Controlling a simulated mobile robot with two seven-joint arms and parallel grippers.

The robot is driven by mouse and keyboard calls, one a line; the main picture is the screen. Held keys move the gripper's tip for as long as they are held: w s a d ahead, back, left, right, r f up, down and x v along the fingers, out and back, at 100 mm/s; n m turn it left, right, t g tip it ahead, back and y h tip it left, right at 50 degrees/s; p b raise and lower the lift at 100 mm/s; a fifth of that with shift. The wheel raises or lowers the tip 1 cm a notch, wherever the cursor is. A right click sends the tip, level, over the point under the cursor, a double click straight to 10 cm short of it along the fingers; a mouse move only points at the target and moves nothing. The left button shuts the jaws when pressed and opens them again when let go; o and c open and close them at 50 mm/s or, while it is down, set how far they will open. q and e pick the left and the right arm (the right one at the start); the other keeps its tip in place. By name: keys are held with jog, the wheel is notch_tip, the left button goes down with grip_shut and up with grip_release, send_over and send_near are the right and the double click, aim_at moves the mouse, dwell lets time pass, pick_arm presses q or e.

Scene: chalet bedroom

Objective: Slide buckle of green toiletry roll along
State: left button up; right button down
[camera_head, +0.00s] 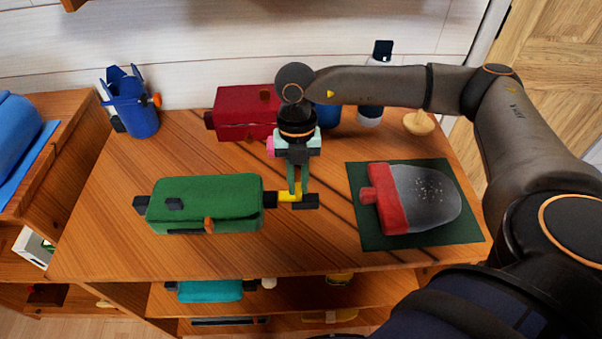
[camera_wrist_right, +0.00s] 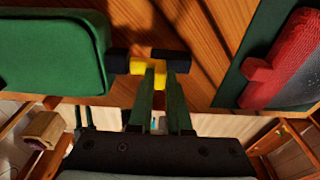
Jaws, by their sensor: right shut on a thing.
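The green toiletry roll (camera_head: 205,203) lies on the wooden table, left of centre in the head view. Its body also fills the upper left of the right wrist view (camera_wrist_right: 50,55). A yellow buckle (camera_head: 289,196) with dark ends sits off the roll's right end. It shows in the right wrist view (camera_wrist_right: 150,66) between two black pieces. My right gripper (camera_head: 297,190) reaches down from above, shut on the yellow buckle. Its two green fingers (camera_wrist_right: 160,90) meet the buckle in the wrist view. My left gripper is not in view.
A red case (camera_head: 245,113) stands behind my right gripper. A dark green mat (camera_head: 372,234) with a red-and-grey bag (camera_head: 425,198) lies to the right. A blue container (camera_head: 133,105) stands at the back left. The table in front of the roll is clear.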

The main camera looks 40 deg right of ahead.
aim_at(284, 195)
jog(key=shift+w+a, duration=0.4)
jog(key=shift+a, duration=0.25)
jog(key=shift+w+a, duration=0.35)
jog(key=shift+a, duration=0.25)
jog(key=c, duration=0.8)
grip_release()
jog(key=shift+c, duration=0.2)
jog(key=r+p, duration=0.1)
jog(key=r, duration=0.1)
jog(key=r+p, duration=0.1)
jog(key=r, duration=0.1)
jog(key=r+p, duration=0.2)
jog(key=shift+w+d, duration=0.2)
jog(key=shift+w, duration=0.2)
